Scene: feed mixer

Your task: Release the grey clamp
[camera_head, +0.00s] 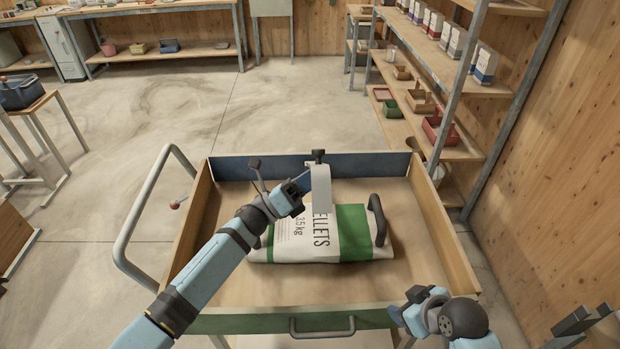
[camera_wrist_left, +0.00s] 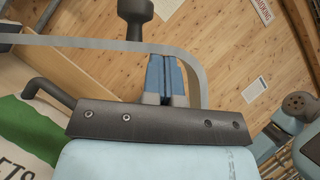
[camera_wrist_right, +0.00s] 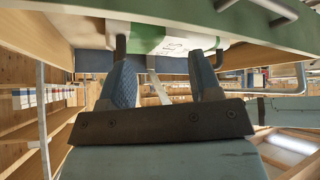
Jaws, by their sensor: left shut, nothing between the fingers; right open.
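A light grey bent band (camera_head: 322,192) with a dark knob (camera_head: 318,156) stands over the tray's far side; it looks like the grey clamp. In the left wrist view the band (camera_wrist_left: 198,75) curves around my left fingers, with the knob (camera_wrist_left: 135,14) above. My left gripper (camera_head: 320,180) is shut and empty, its blue fingers (camera_wrist_left: 165,80) close beside the band; whether they touch is unclear. My right gripper (camera_head: 415,300) is open and empty near the tray's front right edge; its spread fingers show in the right wrist view (camera_wrist_right: 163,75).
A white and green pellet bag (camera_head: 350,232) lies in the wooden tray (camera_head: 290,292) of a cart. A dark curved handle (camera_head: 377,218) stands at the bag's right end. A grey push rail (camera_head: 128,225) is at left. Loaded shelves (camera_head: 435,70) are at right; open floor is at left.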

